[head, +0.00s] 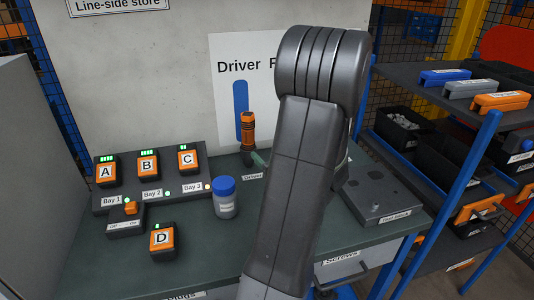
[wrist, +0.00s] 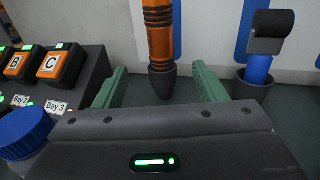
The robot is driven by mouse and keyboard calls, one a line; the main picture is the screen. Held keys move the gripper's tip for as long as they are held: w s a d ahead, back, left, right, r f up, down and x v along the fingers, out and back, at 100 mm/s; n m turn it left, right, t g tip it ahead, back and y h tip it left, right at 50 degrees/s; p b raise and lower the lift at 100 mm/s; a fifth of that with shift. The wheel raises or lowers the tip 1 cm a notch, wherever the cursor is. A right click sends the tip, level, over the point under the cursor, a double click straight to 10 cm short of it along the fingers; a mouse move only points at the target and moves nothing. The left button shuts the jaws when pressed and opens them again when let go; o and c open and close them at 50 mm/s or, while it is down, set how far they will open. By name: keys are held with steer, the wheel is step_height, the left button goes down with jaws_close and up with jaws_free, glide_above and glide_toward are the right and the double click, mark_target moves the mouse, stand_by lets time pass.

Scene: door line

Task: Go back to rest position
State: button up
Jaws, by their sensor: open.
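My gripper (wrist: 160,68) is open, with its two green fingers spread wide and nothing shut between them. In the wrist view an orange and black driver (wrist: 160,35) stands upright ahead, between the fingers in the picture; I see no finger touching it. In the head view the driver (head: 248,132) stands at the back of the bench in front of a blue outline on the wall board. My dark arm reaches up across the middle of the head view and hides most of the gripper; a green finger (head: 261,157) shows just right of the driver's base.
Battery charger (head: 150,203) holds packs A, B and C at left. Pack D (head: 162,240) and a blue-lidded jar (head: 224,198) stand on the bench. A blue and black tool (wrist: 262,70) stands right of the driver. A shelf rack (head: 440,90) is at right.

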mark_target(251, 136)
steer(key=p+x, duration=0.2)
steer(key=x, duration=1.1)
steer(key=shift+w+a, duration=0.15)
steer(key=shift+a, duration=0.05)
steer(key=shift+w+a+r+p, duration=0.1)
steer(key=shift+w+r+p, duration=0.05)
steer(key=shift+w+p, duration=0.2)
steer(key=shift+s+r+p, duration=0.15)
steer(key=shift+r+p, duration=0.15)
steer(key=shift+f, duration=0.15)
